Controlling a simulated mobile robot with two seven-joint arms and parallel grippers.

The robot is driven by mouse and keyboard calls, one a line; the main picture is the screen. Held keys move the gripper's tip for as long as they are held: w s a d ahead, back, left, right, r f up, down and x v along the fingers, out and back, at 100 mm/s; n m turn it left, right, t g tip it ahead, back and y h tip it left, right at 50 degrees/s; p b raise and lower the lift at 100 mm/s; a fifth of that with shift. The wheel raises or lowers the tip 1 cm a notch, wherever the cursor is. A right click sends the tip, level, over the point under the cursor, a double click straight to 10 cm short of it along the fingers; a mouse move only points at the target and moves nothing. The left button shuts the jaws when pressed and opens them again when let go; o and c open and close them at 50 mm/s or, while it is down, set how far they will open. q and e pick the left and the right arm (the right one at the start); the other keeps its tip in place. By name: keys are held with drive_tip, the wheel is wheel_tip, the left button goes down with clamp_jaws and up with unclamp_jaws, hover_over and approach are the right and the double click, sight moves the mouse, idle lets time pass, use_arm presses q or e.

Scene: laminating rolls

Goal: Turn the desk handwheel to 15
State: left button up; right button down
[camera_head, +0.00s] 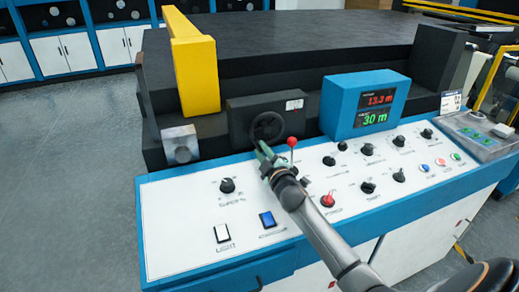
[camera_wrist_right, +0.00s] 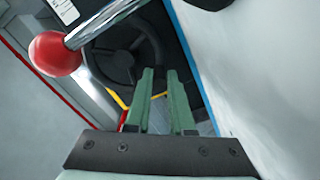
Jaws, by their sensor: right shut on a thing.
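The desk handwheel (camera_head: 267,126) is a dark spoked wheel on the front of a black box behind the white control panel. It also shows in the right wrist view (camera_wrist_right: 122,62), beyond the fingers. My right gripper (camera_head: 262,148) reaches its lower rim from the front. Its green fingers (camera_wrist_right: 161,80) are shut on the handwheel, with a narrow gap between them. The exact contact at the fingertips is hard to see. The blue display box (camera_head: 364,103) reads 13.3 m in red above 30 m in green. My left gripper is not in view.
A red-ball lever (camera_head: 292,142) stands just right of my right gripper; its ball is close in the wrist view (camera_wrist_right: 55,54). Several black knobs, a red knob (camera_head: 327,200) and a blue switch (camera_head: 267,219) are on the panel. A yellow post (camera_head: 195,75) rises behind, left.

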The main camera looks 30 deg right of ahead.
sight(268, 144)
drive_tip(key=n, duration=0.1)
drive_tip(key=d+n, duration=0.1)
drive_tip(key=f+n, duration=0.1)
drive_tip(key=shift+s+d+n, duration=0.2)
drive_tip(key=shift+d+n, duration=0.05)
drive_tip(key=shift+n, duration=0.15)
drive_tip(key=shift+s+d+f+n, duration=0.1)
drive_tip(key=shift+d+n, duration=0.4)
drive_tip(key=shift+n, duration=0.7)
drive_tip(key=shift+s+d+f+n, duration=0.1)
drive_tip(key=shift+d+n, duration=0.4)
drive_tip(key=shift+n, duration=0.7)
drive_tip(key=c, duration=0.8)
unclamp_jaws()
